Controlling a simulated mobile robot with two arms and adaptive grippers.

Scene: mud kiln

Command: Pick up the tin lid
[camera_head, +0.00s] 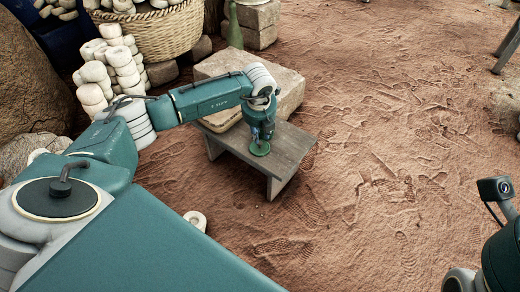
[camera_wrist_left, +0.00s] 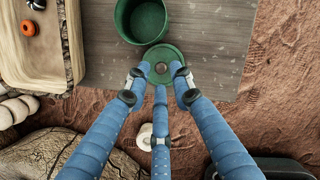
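The tin lid (camera_wrist_left: 160,52) is a round green disc with a dark knob in its middle. It sits by the near edge of a low wooden bench (camera_wrist_left: 215,45); in the head view the lid (camera_head: 260,148) shows just below my left gripper (camera_head: 262,138). In the left wrist view the three blue fingers of the left gripper (camera_wrist_left: 161,72) are spread around the knob, their tips over the lid, with gaps to the knob. An open green tin (camera_wrist_left: 141,18) stands just beyond the lid. My right gripper is out of view.
A wooden tray (camera_wrist_left: 72,50) with an orange and a black ring lies left of the tin. A pale stone block (camera_head: 285,88) stands behind the bench (camera_head: 288,150). A white ring (camera_head: 196,220) lies on the ground. The ground at right is mostly clear.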

